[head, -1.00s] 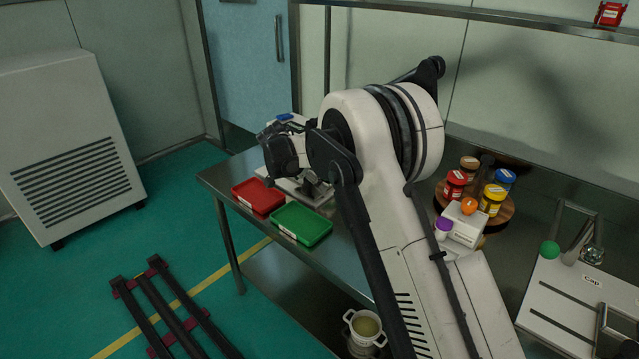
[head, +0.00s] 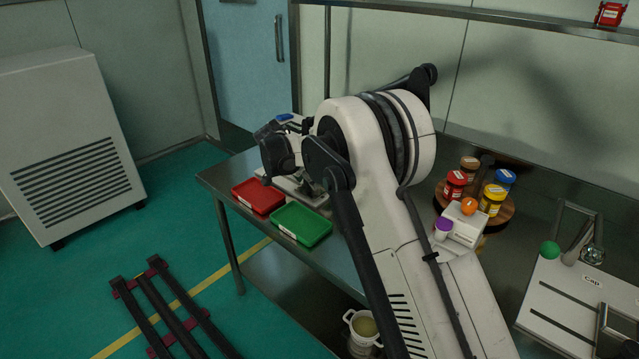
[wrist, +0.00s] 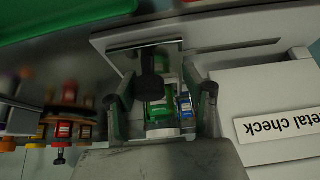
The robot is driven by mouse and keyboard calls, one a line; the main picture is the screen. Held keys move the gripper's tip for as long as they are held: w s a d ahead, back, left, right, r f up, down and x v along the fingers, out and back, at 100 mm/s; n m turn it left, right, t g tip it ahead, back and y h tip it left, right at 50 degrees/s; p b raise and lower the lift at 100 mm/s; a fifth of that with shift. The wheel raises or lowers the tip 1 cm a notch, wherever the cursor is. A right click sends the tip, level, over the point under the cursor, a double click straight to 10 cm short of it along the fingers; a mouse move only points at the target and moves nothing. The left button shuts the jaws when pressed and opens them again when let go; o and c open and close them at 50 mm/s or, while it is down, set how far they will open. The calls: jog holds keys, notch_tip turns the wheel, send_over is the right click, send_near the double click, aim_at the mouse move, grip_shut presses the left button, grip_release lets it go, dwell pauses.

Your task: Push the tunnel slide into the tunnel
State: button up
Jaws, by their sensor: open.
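The white metal-check unit (wrist: 262,90) fills the right side of the wrist view, its label "etal check" upside down. A black knob or handle (wrist: 151,84) lies between the fingers of my gripper (wrist: 160,98); I take it to belong to the tunnel slide, but cannot tell for sure. A green item (wrist: 155,114) and a blue item (wrist: 185,104) show just past it. The fingers are apart, one on each side; contact cannot be told. In the head view my gripper (head: 312,186) is small and low over the white unit (head: 286,183), mostly hidden by my arm.
A red tray (head: 258,196) and a green tray (head: 301,224) lie at the bench's front edge. Several coloured jars stand on a round wooden stand (head: 506,214) to the right. A white pot (head: 364,330) is on the lower shelf.

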jog(key=shift+w+a+p, duration=0.25)
jog(key=shift+w+a, duration=1.85)
jog(key=shift+a, duration=0.25)
jog(key=shift+w+a+p, duration=0.25)
jog(key=shift+w+a, duration=1.8)
jog(key=shift+a, duration=0.25)
jog(key=shift+o, duration=0.5)
jog(key=o, duration=1.1)
jog(key=shift+r, duration=0.1)
jog(key=p+v, duration=0.2)
jog(key=v, duration=0.7)
jog(key=shift+s, duration=0.1)
